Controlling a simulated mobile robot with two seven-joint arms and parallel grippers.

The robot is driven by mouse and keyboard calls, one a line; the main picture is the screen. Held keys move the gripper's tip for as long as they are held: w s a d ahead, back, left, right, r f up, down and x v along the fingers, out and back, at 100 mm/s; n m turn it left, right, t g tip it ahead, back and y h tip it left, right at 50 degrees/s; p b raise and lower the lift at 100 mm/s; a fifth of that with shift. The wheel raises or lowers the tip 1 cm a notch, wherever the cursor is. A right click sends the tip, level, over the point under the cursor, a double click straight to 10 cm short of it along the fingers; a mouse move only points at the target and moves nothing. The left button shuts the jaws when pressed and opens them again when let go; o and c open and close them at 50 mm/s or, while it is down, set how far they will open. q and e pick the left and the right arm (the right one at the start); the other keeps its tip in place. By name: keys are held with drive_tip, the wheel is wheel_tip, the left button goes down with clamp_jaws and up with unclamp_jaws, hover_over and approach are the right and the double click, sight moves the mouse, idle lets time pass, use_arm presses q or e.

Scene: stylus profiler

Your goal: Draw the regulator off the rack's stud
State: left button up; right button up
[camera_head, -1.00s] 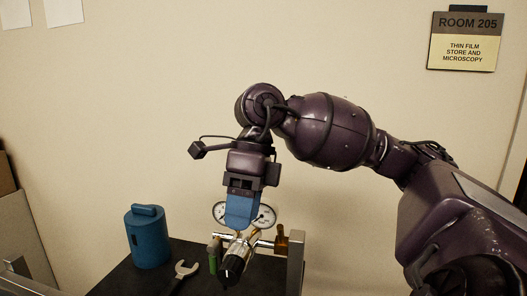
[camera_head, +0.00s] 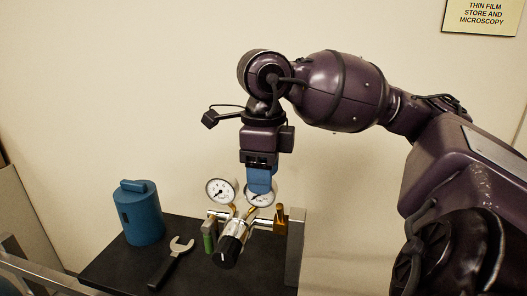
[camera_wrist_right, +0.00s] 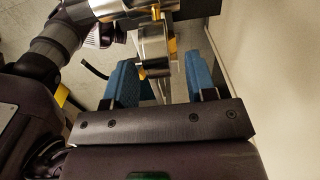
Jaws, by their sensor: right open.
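The regulator has a silver body with a black knob (camera_head: 228,250) and two round white gauges, the left one (camera_head: 221,190) in full view. It sits level with the rack's metal upright (camera_head: 295,246), at the table's right end; the joint at the stud is hard to make out. My right gripper (camera_head: 260,181) points down with its blue fingers overlapping the top of the right gauge. In the right wrist view the fingers (camera_wrist_right: 162,80) are apart, with a silver round part (camera_wrist_right: 154,45) showing between and beyond them. My left gripper is out of view.
A blue canister (camera_head: 139,215) stands at the left of the black table (camera_head: 112,268). An open-ended wrench (camera_head: 172,262) lies beside it, and a small green cylinder (camera_head: 209,237) is left of the regulator. The wall is close behind.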

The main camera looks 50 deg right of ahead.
sight(263, 203)
drive_tip(key=shift+f, duration=2.25)
clamp_jaws()
drive_tip(key=c, duration=0.8)
unclamp_jaws()
clamp_jaws()
drive_tip(key=shift+w+r, duration=0.1)
